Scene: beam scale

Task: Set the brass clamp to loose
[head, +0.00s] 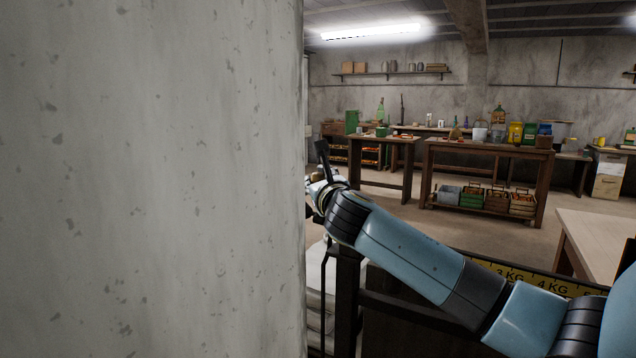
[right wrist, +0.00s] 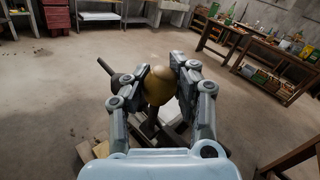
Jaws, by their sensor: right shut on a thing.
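My right gripper (right wrist: 162,82) is shut on a rounded brass-coloured piece, which looks like the brass clamp (right wrist: 157,88). The pads sit on either side of it. A dark bar sticks out to the upper left beside the clamp. In the head view my right gripper (head: 316,188) is at the edge of a pale pillar, which hides part of it, and the clamp cannot be made out there. The scale's yellow beam (head: 520,275), marked in KG, runs behind my right arm. I cannot tell the clamp's setting. My left gripper is not in view.
The pale concrete pillar (head: 150,180) fills the left half of the head view. A light wooden table (head: 595,235) stands at the right. Workbenches (head: 490,152) with bottles and tins stand farther back. Open floor lies between them and the scale.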

